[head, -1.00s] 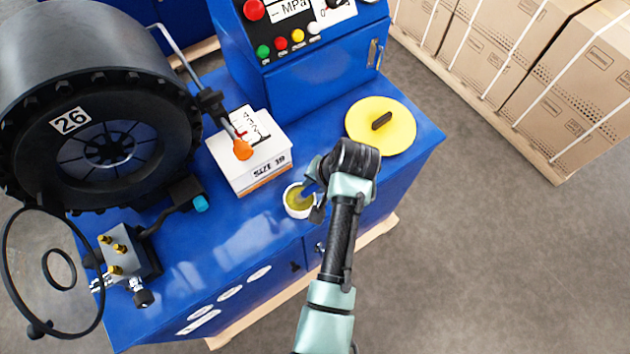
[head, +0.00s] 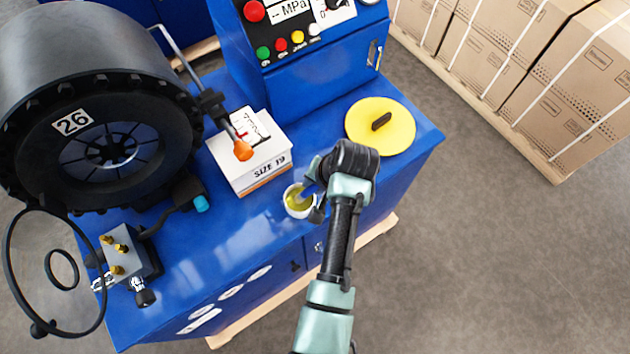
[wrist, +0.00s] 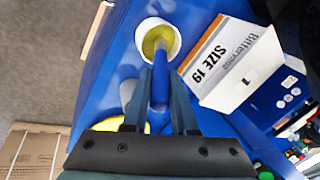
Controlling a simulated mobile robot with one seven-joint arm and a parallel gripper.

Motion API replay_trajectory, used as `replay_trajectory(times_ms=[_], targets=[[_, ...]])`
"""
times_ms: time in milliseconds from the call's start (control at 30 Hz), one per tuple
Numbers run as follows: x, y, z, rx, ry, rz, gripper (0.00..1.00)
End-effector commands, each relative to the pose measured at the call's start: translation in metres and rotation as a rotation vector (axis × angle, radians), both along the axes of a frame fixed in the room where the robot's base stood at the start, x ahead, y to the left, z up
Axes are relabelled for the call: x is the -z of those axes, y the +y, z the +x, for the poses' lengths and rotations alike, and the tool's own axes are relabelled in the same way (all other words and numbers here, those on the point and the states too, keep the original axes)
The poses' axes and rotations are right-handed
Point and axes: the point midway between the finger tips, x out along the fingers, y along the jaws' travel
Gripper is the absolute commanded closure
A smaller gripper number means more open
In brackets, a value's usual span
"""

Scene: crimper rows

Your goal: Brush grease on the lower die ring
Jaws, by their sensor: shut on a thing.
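My gripper (head: 316,180) is at the front edge of the blue bench, just right of a white pot (head: 299,213) of yellow-green grease. In the wrist view my gripper (wrist: 160,85) is shut on the blue handle of a brush (wrist: 160,72). The brush reaches into the pot (wrist: 144,42), and its bristle end is over or in the grease (wrist: 152,36); I cannot tell how deep. The large black crimper head (head: 130,85), marked 26, stands at the left. Its round opening holds a segmented ring (head: 108,150); the ring's lower part is in shadow.
A SIZE 19 box (head: 262,176) stands behind the pot, with an orange-tipped lever (head: 242,150) above it. A yellow disc (head: 398,122) lies at the right. A metal block with brass fittings (head: 125,255) and a black hoop (head: 100,300) are at the left front.

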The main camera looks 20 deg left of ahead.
Motion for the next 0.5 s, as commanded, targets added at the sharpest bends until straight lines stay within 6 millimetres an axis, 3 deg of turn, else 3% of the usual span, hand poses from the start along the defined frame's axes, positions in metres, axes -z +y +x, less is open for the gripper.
replay_trajectory(times_ms=[500], targets=[[-0.047,0.0,0.001,0.0,-0.004,0.001,1.0]])
